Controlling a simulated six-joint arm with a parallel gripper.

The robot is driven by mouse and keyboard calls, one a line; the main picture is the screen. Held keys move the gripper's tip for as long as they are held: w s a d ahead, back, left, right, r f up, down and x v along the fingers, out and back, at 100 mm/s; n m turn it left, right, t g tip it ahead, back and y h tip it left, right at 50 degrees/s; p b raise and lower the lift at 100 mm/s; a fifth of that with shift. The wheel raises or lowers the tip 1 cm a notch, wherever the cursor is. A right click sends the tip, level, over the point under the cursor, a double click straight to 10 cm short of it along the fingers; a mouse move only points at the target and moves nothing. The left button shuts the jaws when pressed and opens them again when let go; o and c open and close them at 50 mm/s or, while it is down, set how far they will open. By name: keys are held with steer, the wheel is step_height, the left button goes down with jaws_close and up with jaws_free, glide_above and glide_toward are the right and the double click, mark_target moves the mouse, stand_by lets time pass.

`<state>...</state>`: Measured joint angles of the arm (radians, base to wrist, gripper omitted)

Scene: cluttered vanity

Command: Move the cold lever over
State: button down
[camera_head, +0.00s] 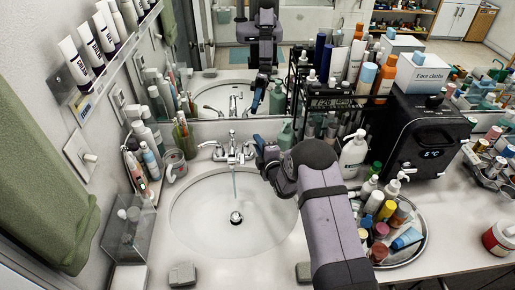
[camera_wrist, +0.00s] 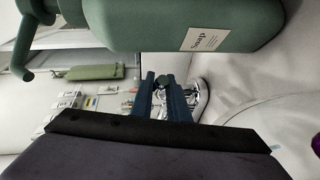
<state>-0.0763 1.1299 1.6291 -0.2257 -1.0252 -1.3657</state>
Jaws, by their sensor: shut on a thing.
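The chrome faucet (camera_head: 232,152) stands at the back of the sink, with a lever on each side and a thin stream of water from its spout. My gripper (camera_head: 260,145) is at its right side, with its blue jaws shut at the right lever, which I take to be the cold lever (camera_head: 247,150). In the wrist view the jaws (camera_wrist: 165,84) are close together, with chrome faucet parts (camera_wrist: 199,97) just beyond and to their right. The held lever end is mostly hidden by the jaws. The left lever (camera_head: 209,144) is clear of me.
A green soap dispenser (camera_head: 285,137) stands close behind and right of my gripper, and fills the top of the wrist view (camera_wrist: 180,22). A white pump bottle (camera_head: 354,154) and a crowded round tray (camera_head: 408,256) stand to the right. The sink basin (camera_head: 195,222) is empty.

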stand_by(0.3)
steer(key=c, duration=1.7)
jaws_free()
steer(key=shift+s+d, duration=0.1)
steer(key=b+v, duration=0.2)
steer(key=v, duration=0.5)
steer(key=shift+b, duration=0.3)
